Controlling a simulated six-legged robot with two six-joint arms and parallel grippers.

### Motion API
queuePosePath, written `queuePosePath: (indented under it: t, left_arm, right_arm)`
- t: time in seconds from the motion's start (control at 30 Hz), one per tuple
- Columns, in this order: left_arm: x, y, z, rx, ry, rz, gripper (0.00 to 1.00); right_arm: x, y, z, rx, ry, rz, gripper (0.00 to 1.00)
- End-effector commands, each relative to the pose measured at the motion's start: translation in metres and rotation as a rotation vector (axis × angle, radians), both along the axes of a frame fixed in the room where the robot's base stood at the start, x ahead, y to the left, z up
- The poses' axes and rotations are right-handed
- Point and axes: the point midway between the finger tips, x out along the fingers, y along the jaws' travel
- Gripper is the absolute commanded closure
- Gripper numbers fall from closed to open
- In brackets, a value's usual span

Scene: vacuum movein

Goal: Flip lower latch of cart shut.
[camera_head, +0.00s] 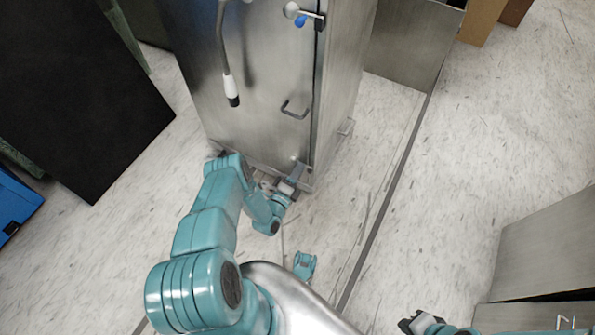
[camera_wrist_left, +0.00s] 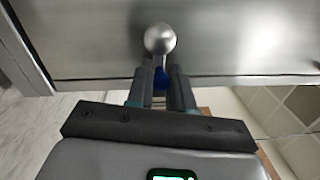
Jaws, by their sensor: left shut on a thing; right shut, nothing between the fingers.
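The metal cart (camera_head: 270,60) stands upright in front of me, its door facing me. My left gripper (camera_head: 298,173) is at the bottom right of the door. In the left wrist view my left gripper (camera_wrist_left: 161,82) has its fingers on either side of the blue part of the lower latch (camera_wrist_left: 160,77) and is shut on it. The latch's silver ball knob (camera_wrist_left: 160,38) sticks out past the fingertips, in front of the metal face. In the head view the gripper mostly hides this latch. My right gripper (camera_head: 412,322) is shut and empty at the bottom edge, away from the cart.
The upper latch (camera_head: 300,20), with a ball knob and blue part, is at the door's top right. A door handle (camera_head: 295,109) and a white-tipped hanging rod (camera_head: 231,90) are in front of the door. A black panel (camera_head: 80,100) stands left.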

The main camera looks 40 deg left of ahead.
Motion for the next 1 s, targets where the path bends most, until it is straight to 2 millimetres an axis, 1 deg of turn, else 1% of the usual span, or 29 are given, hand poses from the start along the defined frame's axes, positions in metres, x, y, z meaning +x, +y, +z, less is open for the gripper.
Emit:
queuePosePath:
  t: [0.03,0.1,0.37,0.47,0.57,0.67,0.9,1.0]
  left_arm:
    - [0.0,0.006,0.004,0.012,-0.009,0.011,0.72]
    - [0.0,0.005,0.003,0.011,-0.009,0.01,0.55]
    - [0.0,0.002,0.001,0.003,-0.003,0.004,0.55]
    - [-0.006,0.0,0.001,0.001,-0.001,0.004,0.55]
    - [-0.021,-0.003,0.001,-0.001,0.001,0.005,0.55]
    - [-0.045,-0.008,0.001,-0.002,0.002,0.007,0.55]
    - [-0.108,-0.023,-0.004,0.0,0.0,0.01,0.55]
    - [-0.129,-0.028,-0.006,0.002,-0.002,0.011,0.55]
  right_arm:
    - [0.0,0.0,0.0,0.0,0.0,0.0,1.0]
    - [0.0,0.0,0.0,0.0,0.0,0.0,1.0]
    - [0.0,0.0,0.0,0.0,0.0,0.0,1.0]
    - [0.0,0.0,0.003,0.0,0.001,0.001,1.0]
    - [-0.001,0.001,0.01,0.001,0.002,0.005,1.0]
    - [-0.003,0.003,0.019,0.002,0.005,0.011,1.0]
    - [-0.007,0.007,0.036,0.005,0.013,0.027,1.0]
    - [-0.008,0.008,0.04,0.006,0.015,0.032,1.0]
